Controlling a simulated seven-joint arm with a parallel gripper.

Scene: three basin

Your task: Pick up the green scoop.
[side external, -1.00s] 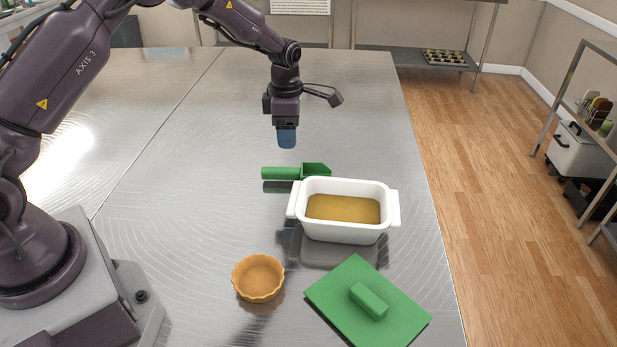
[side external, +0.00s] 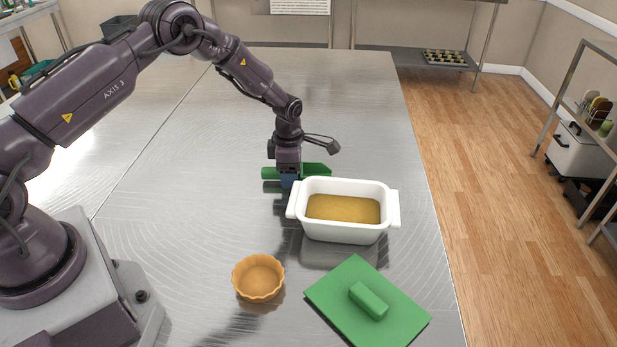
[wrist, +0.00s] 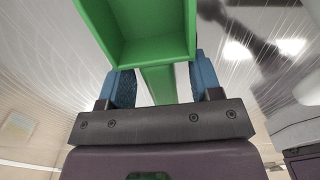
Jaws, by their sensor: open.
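The green scoop (side external: 318,168) lies on the metal table just behind the white dish, its handle pointing left in the side view. My gripper (side external: 288,181) is lowered over the scoop's handle and hides part of it. In the wrist view, my gripper's two blue fingers (wrist: 163,86) are apart, with the green handle between them. The scoop's square hollow (wrist: 145,30) fills the top of that view. I cannot tell whether the fingers touch the handle.
The white dish (side external: 344,232) with brownish-yellow contents stands close in front of the scoop and gripper. An orange fluted tart shell (side external: 258,278) and a green board (side external: 345,280) with a green block (side external: 368,301) are nearer the camera. The table's left side is clear.

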